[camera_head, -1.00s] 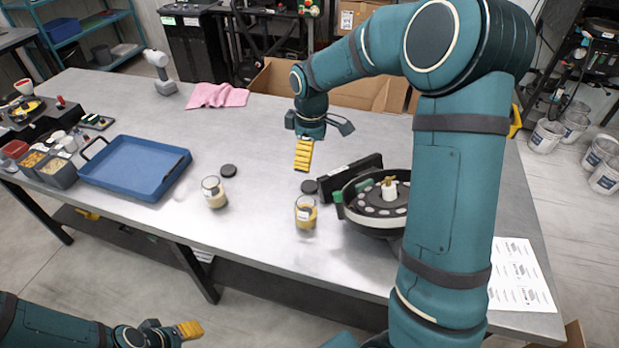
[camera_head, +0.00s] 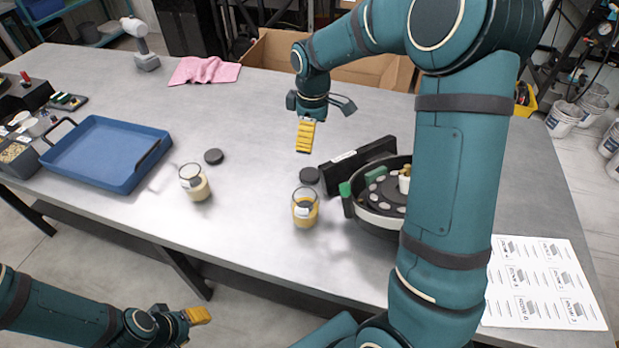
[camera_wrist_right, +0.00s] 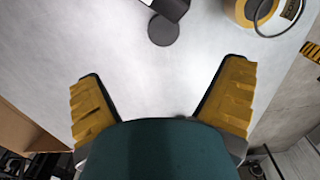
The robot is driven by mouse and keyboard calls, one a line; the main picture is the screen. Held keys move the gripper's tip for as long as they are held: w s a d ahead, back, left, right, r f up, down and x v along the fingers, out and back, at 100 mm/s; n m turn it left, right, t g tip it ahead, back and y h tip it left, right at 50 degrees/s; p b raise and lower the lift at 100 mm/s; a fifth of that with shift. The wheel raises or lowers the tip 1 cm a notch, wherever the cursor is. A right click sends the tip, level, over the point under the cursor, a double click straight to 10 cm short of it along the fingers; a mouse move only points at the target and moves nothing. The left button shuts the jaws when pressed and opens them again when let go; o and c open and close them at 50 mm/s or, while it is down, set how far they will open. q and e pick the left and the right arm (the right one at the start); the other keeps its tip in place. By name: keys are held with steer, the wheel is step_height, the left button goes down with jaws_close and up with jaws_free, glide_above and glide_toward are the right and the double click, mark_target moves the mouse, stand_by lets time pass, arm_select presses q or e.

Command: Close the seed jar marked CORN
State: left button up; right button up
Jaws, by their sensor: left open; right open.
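Two open glass jars with yellowish contents stand on the table, a left jar (camera_head: 195,184) and a right jar (camera_head: 305,210). A dark round lid (camera_head: 214,156) lies behind the left jar, and another lid (camera_head: 309,175) lies behind the right jar. My right gripper (camera_head: 305,136) is open and empty above the table, behind the right lid. In the right wrist view that lid (camera_wrist_right: 163,30) lies beyond the open fingers (camera_wrist_right: 163,98). My left gripper (camera_head: 198,315) is open, low in front of the table.
A round seed meter (camera_head: 372,215) and a black block (camera_head: 345,172) stand right of the right jar, partly behind my right arm. A blue tray (camera_head: 157,155) lies at left. A pink cloth (camera_head: 204,71) and printed sheets (camera_head: 540,285) lie on the table.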

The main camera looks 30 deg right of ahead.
steer(key=b, duration=0.2)
glide_above(310, 174)
steer(key=f, duration=0.8)
steer(key=shift+d+f, duration=0.2)
steer(key=shift+d, duration=0.05)
steer(key=f, duration=0.5)
steer(key=shift+a+f+b, duration=0.15)
steer(key=shift+a+b, duration=0.1)
steer(key=shift+b, duration=0.05)
steer(key=shift+s, duration=0.1)
steer(key=c, duration=0.9)
